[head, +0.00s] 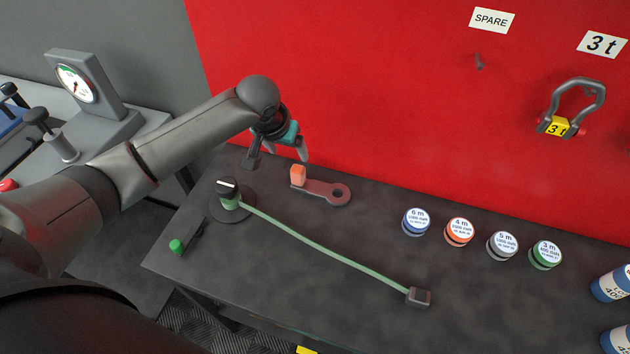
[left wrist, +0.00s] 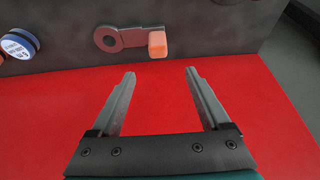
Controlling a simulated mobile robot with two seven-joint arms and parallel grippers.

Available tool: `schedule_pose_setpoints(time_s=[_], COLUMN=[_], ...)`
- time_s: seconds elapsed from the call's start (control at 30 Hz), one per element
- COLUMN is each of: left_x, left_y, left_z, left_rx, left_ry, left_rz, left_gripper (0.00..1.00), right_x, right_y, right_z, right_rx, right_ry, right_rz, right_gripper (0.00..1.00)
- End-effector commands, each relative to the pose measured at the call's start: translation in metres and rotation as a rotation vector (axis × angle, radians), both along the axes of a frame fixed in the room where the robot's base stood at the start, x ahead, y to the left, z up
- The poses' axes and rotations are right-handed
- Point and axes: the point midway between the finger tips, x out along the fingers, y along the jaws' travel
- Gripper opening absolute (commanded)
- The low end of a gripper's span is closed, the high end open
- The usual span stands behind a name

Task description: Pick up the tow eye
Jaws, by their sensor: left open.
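The tow eye (head: 322,190) lies on the dark bench, close to the red wall. It is a flat reddish-brown bar with a ring at its right end and an upright orange block (head: 298,175) at its left end. In the left wrist view the tow eye (left wrist: 128,38) lies beyond the fingertips, its orange block (left wrist: 157,44) roughly in line with the gap between them. My left gripper (head: 279,158) is open and empty, above and just left of the orange block, apart from it. It also fills the lower left wrist view (left wrist: 160,74). My right gripper is out of view.
A green strap (head: 310,246) runs across the bench from a round dark base to a dark block (head: 419,296). Several labelled round tins (head: 459,230) stand to the right. A shackle (head: 575,105) hangs on the red wall (head: 400,90). A gauge (head: 78,83) stands left.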

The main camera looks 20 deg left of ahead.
Motion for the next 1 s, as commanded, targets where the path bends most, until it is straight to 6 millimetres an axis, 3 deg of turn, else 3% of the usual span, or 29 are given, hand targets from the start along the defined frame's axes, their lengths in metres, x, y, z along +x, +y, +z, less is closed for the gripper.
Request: schedule_pose_setpoints(time_s=[0.1,0.3,0.63,1.0], left_x=[0.008,0.021,0.028,0.041], left_y=[0.0,0.0,0.0,-0.001], left_z=[-0.023,-0.051,-0.07,-0.111], left_rx=[0.0,0.0,0.001,0.0], left_ry=[0.002,0.0,-0.001,-0.001], left_rz=[0.0,-0.001,-0.002,-0.001], left_gripper=[0.8,0.8,0.8,0.8], right_x=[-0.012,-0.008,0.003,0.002], right_y=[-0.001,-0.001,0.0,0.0], right_z=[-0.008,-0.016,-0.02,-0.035], right_rx=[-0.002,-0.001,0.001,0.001], right_ry=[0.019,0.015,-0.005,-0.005], right_rz=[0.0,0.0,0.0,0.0], right_gripper=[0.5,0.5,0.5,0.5])
